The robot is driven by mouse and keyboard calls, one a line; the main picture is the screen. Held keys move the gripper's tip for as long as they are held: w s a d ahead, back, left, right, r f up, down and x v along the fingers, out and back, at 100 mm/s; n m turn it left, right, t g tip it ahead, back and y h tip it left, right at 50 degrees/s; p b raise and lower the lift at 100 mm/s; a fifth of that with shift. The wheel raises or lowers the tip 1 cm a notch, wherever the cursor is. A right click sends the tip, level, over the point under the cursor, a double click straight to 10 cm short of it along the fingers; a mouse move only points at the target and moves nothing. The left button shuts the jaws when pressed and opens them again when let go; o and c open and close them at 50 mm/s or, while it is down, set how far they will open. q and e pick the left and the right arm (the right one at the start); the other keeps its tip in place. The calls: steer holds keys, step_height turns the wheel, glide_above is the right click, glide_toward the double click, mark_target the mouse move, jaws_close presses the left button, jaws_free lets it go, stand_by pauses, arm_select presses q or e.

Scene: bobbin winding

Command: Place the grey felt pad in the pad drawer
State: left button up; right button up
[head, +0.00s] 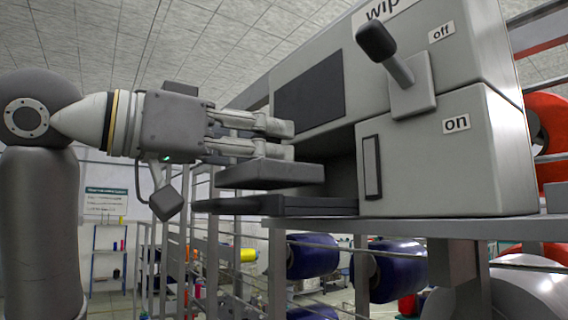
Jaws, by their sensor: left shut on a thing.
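The grey felt pad (270,173) is a flat dark grey slab in the middle of the head view. My left gripper (285,138) reaches in from the left, level, and is shut on the pad, which sits at the lower side of its fingertips. Directly below the pad is the pad drawer (285,206), a thin black tray sticking out to the left of the grey machine's opening. A narrow gap shows between pad and drawer. The fingers' exact contact with the pad is partly hidden. My right gripper is not in view.
The grey machine housing (490,150) stands at the right, with a dark panel (310,92), a lever (385,52) between "off" and "on" labels, and a recessed slot (372,166). Metal rails and blue bobbins (398,268) lie below. Left of the drawer is a metal frame.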

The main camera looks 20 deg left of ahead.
arm_select(q)
steer(key=w+d+f, duration=0.2)
steer(key=w, duration=0.1)
steer(key=shift+f+p, duration=0.25)
steer(key=shift+p, duration=0.05)
steer(key=shift+s, duration=0.15)
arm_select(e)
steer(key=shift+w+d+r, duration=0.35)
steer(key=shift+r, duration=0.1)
arm_select(q)
steer(key=shift+s, duration=0.1)
steer(key=shift+f, duration=0.15)
steer(key=o, duration=1)
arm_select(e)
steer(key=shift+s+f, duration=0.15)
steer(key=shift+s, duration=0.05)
